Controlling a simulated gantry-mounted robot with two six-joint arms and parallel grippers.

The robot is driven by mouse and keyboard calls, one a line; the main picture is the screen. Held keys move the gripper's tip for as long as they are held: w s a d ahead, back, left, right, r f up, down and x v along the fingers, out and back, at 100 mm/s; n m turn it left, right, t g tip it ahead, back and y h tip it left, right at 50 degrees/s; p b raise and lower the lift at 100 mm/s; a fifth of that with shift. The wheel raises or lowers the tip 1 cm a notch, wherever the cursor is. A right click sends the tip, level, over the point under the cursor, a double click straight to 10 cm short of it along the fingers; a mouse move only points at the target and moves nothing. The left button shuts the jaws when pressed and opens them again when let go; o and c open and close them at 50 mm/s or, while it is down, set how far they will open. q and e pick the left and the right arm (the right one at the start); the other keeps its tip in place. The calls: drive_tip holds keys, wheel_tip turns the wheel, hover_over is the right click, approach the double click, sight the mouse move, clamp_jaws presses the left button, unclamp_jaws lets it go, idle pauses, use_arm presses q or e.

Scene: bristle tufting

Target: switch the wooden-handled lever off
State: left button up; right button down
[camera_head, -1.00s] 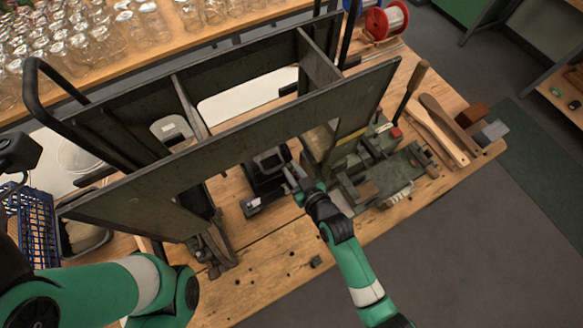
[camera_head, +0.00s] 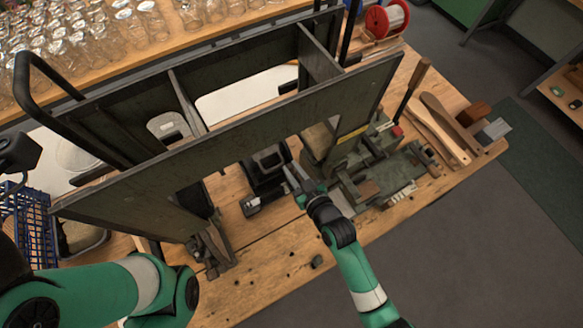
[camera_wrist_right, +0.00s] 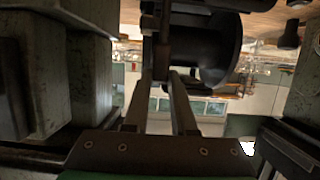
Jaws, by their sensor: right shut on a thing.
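The lever (camera_head: 408,98) is a thin dark rod with a brown wooden handle (camera_head: 420,72). It stands up at the right end of the green-grey machine (camera_head: 372,165), its top tilted to the right, close to a small red part. My right gripper (camera_head: 295,178) is well to the left of the lever, low over the bench by the machine's left side, and not touching the lever. In the right wrist view its two fingers (camera_wrist_right: 162,88) close on a narrow dark bar (camera_wrist_right: 163,48); I cannot tell what part this is.
A large dark metal frame (camera_head: 235,130) spans the bench above my right gripper. Wooden paddles (camera_head: 437,130) lie right of the lever, and a red spool (camera_head: 385,20) stands behind. The bench front (camera_head: 290,262) is mostly clear. A blue basket (camera_head: 30,225) is at left.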

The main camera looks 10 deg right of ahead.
drive_tip(key=s+t+b, duration=0.1)
drive_tip(key=b, duration=0.1)
drive_tip(key=s+f+t+b, duration=0.1)
drive_tip(key=b, duration=0.1)
drive_tip(key=shift+d+f+y, duration=0.1)
drive_tip(key=shift+d+y, duration=0.2)
drive_tip(key=shift+d, duration=0.05)
drive_tip(key=shift+s+b, duration=0.1)
drive_tip(key=shift+b, duration=0.35)
drive_tip(key=shift+r, duration=0.4)
drive_tip(key=c, duration=0.7)
unclamp_jaws()
drive_tip(key=shift+s, duration=0.1)
drive_tip(key=v, duration=1.1)
drive_tip(key=shift+s+d+p, duration=0.15)
drive_tip(key=shift+s+p, duration=0.1)
drive_tip(key=shift+p, duration=0.15)
